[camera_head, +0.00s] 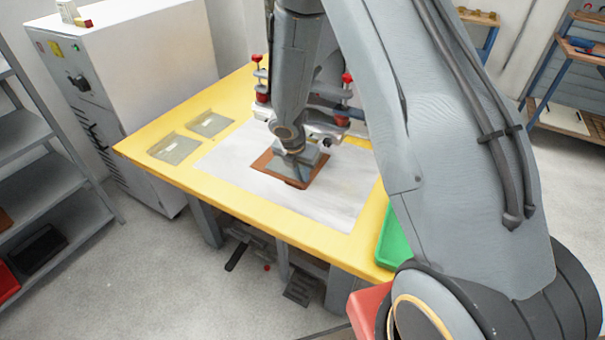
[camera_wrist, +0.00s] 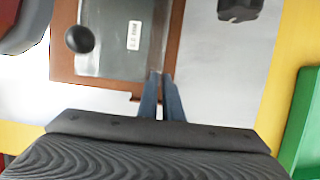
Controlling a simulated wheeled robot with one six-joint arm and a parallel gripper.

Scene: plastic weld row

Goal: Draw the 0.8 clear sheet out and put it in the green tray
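A clear sheet with a white label lies in a brown frame; the sheet (camera_wrist: 108,57) shows in the wrist view, its label too blurred to read surely. The brown frame (camera_head: 268,161) also shows under my arm in the camera_head view. My gripper (camera_wrist: 159,76) has its two fingers close together at the sheet's near edge, low over the frame. I cannot tell whether they pinch the sheet. The green tray (camera_head: 393,247) sits at the table's right edge, partly hidden by my arm; it also shows at the right of the wrist view (camera_wrist: 304,125).
Two labelled clear plates (camera_head: 175,149) lie on the yellow table's (camera_head: 285,227) left side. A clamp fixture with red knobs (camera_head: 262,97) stands behind the frame. A black ball knob (camera_wrist: 79,39) overhangs the sheet. A red bin (camera_head: 366,307) is at the front right.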

